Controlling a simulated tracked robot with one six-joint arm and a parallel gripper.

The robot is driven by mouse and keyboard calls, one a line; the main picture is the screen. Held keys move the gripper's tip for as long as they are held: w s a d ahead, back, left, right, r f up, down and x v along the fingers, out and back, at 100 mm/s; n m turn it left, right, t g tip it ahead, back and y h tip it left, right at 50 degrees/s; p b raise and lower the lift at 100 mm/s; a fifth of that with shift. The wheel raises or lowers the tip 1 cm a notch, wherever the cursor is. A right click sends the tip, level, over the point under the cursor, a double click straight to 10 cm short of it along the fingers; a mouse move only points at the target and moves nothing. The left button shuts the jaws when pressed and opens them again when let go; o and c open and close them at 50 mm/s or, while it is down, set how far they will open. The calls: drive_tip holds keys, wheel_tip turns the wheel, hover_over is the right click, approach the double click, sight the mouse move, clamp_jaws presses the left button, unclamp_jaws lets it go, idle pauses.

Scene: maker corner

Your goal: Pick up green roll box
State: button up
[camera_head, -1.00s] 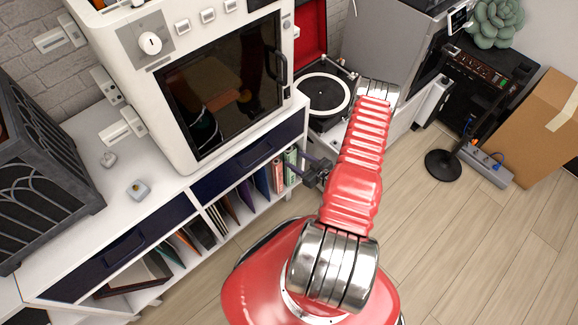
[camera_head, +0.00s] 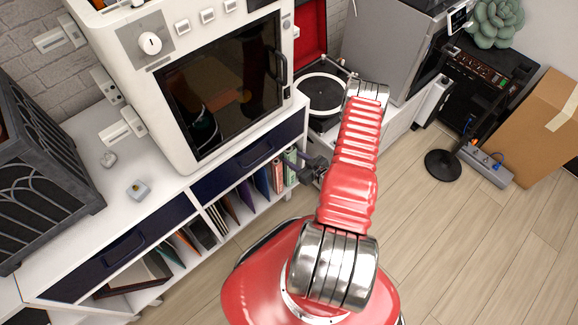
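A pale green box-like item (camera_head: 290,157), which looks like the green roll box, stands at the right end of the open lower shelf of the white cabinet. It is small in view and its right side is partly hidden by my gripper. My gripper (camera_head: 304,168), dark grey, is just right of the green item, beside the cabinet's right end. Its fingers are small and partly merge with the shelf contents, so I cannot tell whether they are open or touch anything.
The white cabinet (camera_head: 75,252) holds several upright books and folders in its lower shelf. A white oven-like appliance (camera_head: 150,95) stands on top. A turntable (camera_head: 320,92) is behind my arm. A black round-based stand (camera_head: 443,165) is on the right. The wooden floor (camera_head: 450,250) is clear.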

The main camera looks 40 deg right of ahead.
clamp_jaws()
drive_tip(key=shift+r, duration=0.2)
idle(0.3)
drive_tip(key=shift+r, duration=0.6)
drive_tip(key=s, duration=1.8)
drive_tip(key=shift+d, duration=0.3)
